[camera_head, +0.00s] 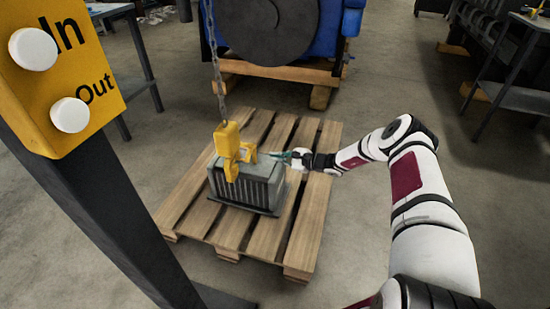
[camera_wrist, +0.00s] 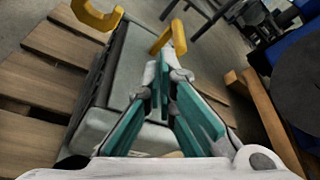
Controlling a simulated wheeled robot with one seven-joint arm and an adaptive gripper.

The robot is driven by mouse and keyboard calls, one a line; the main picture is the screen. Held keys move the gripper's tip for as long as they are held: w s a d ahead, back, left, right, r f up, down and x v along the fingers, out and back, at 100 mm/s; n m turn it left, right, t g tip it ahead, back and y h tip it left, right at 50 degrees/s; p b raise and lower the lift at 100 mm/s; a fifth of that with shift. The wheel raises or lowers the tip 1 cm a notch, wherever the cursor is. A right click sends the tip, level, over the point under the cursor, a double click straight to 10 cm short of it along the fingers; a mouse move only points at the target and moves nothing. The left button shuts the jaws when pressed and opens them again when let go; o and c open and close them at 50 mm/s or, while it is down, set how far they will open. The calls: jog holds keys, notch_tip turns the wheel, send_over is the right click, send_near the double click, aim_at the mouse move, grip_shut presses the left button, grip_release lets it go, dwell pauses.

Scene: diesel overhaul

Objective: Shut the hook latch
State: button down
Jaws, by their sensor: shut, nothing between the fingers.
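The yellow hook (camera_head: 228,138) hangs on a chain over a grey ribbed block, its lower part close to the block's top. A yellow curved piece (camera_wrist: 97,14) and a yellow bar (camera_wrist: 168,38) show at the top of the wrist view. I cannot tell which of them is the latch, or whether the latch is open. My gripper (camera_head: 288,156) is to the right of the hook, just above the block. In the wrist view the teal fingers (camera_wrist: 163,68) are together and empty, with their tips just below the yellow bar; contact is unclear.
The grey ribbed block (camera_head: 245,188) stands on a wooden pallet (camera_head: 228,237). A yellow In/Out button box (camera_head: 62,85) on a dark post fills the left. A blue engine (camera_head: 337,22) on timbers is behind. Open floor lies right of the pallet.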

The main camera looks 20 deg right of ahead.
jog(key=b+x, duration=0.2)
jog(key=x, duration=0.5)
jog(key=shift+w+a+f, duration=0.1)
jog(key=shift+f, duration=0.05)
jog(key=shift+s+a+r, duration=0.25)
jog(key=shift+s+r, duration=0.05)
jog(key=shift+r, duration=0.3)
jog(key=shift+s+a+r, duration=0.25)
jog(key=shift+s+r, duration=0.05)
jog(key=shift+r, duration=0.25)
jog(key=shift+s+a+r, duration=0.25)
jog(key=shift+r, duration=0.35)
